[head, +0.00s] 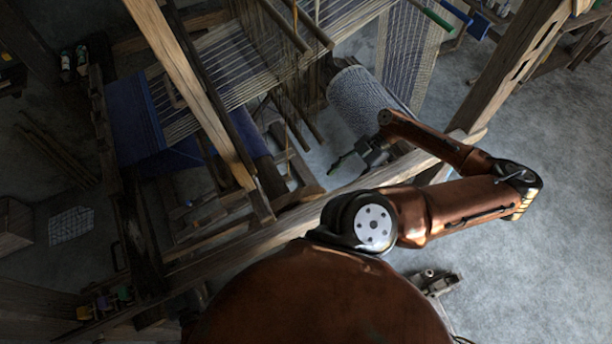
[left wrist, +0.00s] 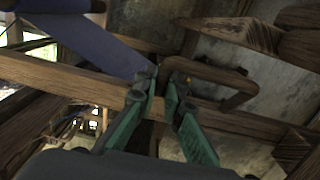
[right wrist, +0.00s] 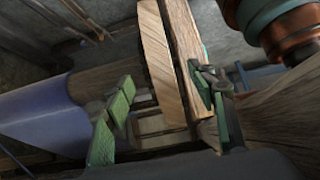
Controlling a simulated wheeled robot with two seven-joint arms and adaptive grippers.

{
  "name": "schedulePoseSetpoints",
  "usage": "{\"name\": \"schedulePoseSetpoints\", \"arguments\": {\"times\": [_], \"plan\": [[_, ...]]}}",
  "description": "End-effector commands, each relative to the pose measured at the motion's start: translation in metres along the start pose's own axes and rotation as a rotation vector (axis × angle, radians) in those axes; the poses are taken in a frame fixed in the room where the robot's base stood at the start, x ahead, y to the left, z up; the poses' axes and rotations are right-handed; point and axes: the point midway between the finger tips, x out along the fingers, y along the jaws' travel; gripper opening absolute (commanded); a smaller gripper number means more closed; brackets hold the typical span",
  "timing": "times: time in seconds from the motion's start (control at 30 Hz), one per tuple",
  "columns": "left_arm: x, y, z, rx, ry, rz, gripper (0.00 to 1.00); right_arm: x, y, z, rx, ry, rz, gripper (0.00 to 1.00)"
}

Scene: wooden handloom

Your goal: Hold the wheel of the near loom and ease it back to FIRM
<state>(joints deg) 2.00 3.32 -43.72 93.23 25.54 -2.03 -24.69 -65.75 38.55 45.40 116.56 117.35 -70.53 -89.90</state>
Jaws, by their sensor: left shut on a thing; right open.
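The near loom's wooden frame (head: 205,95) fills the left of the head view. In the left wrist view my left gripper (left wrist: 164,84) has its green fingers closed together on a narrow wooden part, mostly hidden between the tips; I cannot tell which part of the wheel it is. A bent wooden bar (left wrist: 215,72) lies just beyond. In the right wrist view my right gripper (right wrist: 165,95) is open, its fingers apart, with light wooden boards (right wrist: 160,60) in view between and beyond them. I see no contact. The wheel's full outline and FIRM mark cannot be made out.
A blue cloth roll (right wrist: 40,110) lies left of the right gripper, and blue cloth (left wrist: 85,42) crosses the left wrist view. A pale wound roll (head: 362,92) stands beside an arm of mine in the head view. Clear floor (head: 545,240) lies at right.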

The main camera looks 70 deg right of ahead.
Motion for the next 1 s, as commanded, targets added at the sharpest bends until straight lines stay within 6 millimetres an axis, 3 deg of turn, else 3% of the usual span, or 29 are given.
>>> {"name": "schedulePoseSetpoints", "arguments": {"times": [0.23, 0.57, 0.6, 0.8, 1.0], "plan": [[0.001, 0.0005, -0.0026, 0.0, 0.005, 0.001, 0.0, 0.0, -0.0001, 0.0, 0.0, 0.0, 0.0, 0.7], [0.0015, 0.0009, -0.0028, 0.0, 0.004, 0.002, 0.0, -0.0004, -0.0017, 0.0005, 0.002, 0.0, -0.003, 0.7], [0.0016, 0.0009, -0.0028, 0.0, 0.004, 0.002, 0.12, -0.0004, -0.0019, 0.0005, 0.003, 0.0, -0.003, 0.7], [0.0008, 0.0004, -0.0018, 0.0, 0.003, 0.001, 0.25, 0.0, -0.0019, 0.0005, 0.002, -0.001, -0.004, 0.7], [0.0001, -0.0001, -0.0008, 0.0, 0.001, 0.0, 0.29, 0.0003, -0.0019, 0.0005, 0.002, -0.001, -0.005, 0.7]]}}
